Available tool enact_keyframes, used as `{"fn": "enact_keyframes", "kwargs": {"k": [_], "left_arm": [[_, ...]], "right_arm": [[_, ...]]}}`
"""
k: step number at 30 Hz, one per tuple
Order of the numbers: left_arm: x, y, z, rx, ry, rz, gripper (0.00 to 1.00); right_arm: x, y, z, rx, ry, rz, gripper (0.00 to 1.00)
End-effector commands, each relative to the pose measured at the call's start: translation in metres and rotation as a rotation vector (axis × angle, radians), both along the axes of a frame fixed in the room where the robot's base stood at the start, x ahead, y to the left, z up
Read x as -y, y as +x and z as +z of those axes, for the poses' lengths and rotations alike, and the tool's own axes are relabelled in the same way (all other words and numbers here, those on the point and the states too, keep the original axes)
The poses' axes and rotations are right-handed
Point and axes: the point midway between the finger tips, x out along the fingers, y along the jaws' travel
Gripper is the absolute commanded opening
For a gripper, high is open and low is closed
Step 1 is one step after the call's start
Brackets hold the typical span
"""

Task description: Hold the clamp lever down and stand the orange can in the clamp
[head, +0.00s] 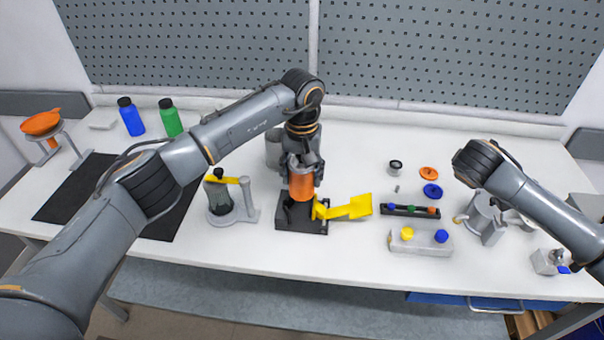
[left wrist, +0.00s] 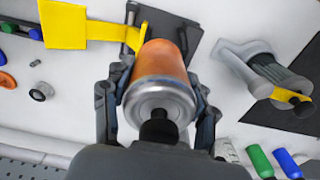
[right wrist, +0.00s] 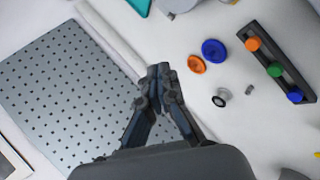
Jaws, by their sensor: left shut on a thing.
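The orange can (head: 301,186) is upright in my left gripper (head: 302,168), over the black clamp base (head: 290,224). The left wrist view shows the orange body (left wrist: 163,62) and the silver top with a black tip between the fingers (left wrist: 158,108). I cannot tell whether the can's bottom touches the clamp, as the contact is hidden. The yellow clamp lever (head: 350,208) sticks out to the right, beside the can, with nothing seen pressing it. My right gripper (right wrist: 160,78) looks shut and empty, above the back of the table; its fingers cannot be made out in the head view.
A grey stand with a dark mesh cup and yellow bar (head: 220,198) is close left of the clamp. Right of the lever are a black tray (head: 412,211) and a grey block (head: 420,243). Blue (head: 131,117) and green bottles (head: 170,118) stand at back left.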

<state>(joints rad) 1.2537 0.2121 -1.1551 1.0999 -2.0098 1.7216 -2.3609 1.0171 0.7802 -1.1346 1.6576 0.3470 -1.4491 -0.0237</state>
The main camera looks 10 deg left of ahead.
Motion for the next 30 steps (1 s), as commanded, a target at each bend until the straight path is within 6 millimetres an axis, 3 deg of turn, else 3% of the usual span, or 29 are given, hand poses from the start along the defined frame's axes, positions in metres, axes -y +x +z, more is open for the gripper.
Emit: {"fn": "enact_keyframes", "kwargs": {"k": [1, 9, 15, 21, 30], "left_arm": [[0.000, 0.000, 0.001, 0.001, 0.000, 0.000, 0.19], [0.000, 0.000, 0.001, 0.001, 0.000, 0.000, 0.19], [0.000, 0.000, 0.001, 0.001, -0.001, 0.000, 0.19], [0.000, 0.000, 0.001, 0.001, 0.000, 0.000, 0.19], [0.000, 0.000, 0.001, 0.001, 0.000, 0.000, 0.19]], "right_arm": [[-0.030, 0.003, -0.003, -0.025, 0.094, -0.024, 0.00], [-0.160, -0.012, -0.007, -0.235, 0.490, -0.141, 0.00], [-0.224, -0.032, -0.001, -0.382, 0.657, -0.176, 0.00], [-0.249, -0.043, 0.002, -0.450, 0.717, -0.187, 0.00], [-0.251, -0.044, -0.026, -0.456, 0.720, -0.188, 0.00]]}}
